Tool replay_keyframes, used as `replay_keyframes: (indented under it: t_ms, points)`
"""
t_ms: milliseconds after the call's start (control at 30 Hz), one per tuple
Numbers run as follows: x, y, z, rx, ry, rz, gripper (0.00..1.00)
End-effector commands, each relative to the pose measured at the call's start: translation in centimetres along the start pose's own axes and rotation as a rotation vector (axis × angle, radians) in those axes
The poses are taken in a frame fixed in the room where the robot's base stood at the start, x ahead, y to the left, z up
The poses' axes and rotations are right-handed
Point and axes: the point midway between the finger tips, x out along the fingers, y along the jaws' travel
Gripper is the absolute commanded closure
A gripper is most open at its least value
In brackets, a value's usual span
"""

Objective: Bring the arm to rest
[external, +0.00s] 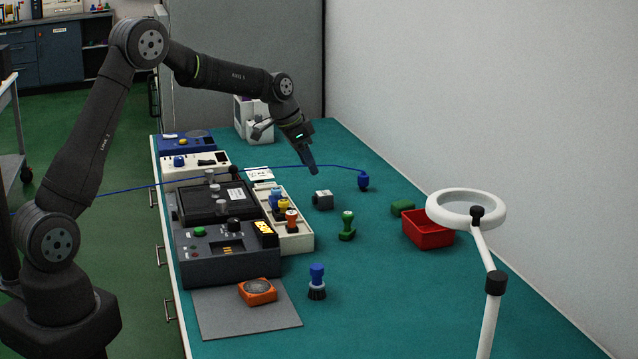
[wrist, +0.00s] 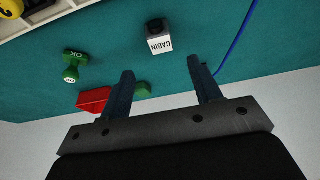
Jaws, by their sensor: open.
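My gripper (external: 310,165) hangs above the far half of the teal bench in the external view, at the end of my outstretched arm. In the wrist view its two dark fingers (wrist: 165,88) stand well apart with nothing held between them. A small block marked CABIN (wrist: 160,40) lies on the bench beyond the fingertips; it shows as a grey block (external: 322,200) in the external view. The gripper is above the bench and apart from everything on it.
A black and grey device (external: 225,258) and a cream tray of stamps (external: 296,240) stand at the left. A green stamp (external: 347,226), a blue-handled brush (external: 317,282), a red bin (external: 428,234) and a white magnifier lamp (external: 440,207) stand around. A blue cable (external: 300,166) crosses behind.

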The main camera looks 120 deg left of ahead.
Motion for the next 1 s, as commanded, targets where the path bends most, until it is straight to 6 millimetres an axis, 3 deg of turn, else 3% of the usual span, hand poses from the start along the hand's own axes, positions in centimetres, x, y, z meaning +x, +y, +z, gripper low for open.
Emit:
replay_keyframes:
  t_ms: [600,700,1000]
  points:
    - [11.6,0.0,0.2,0.000,-0.002,0.001,0.42]
    - [9.4,0.0,-0.7,0.001,0.005,-0.002,0.42]
    - [7.7,0.0,-1.3,0.000,0.000,0.000,0.42]
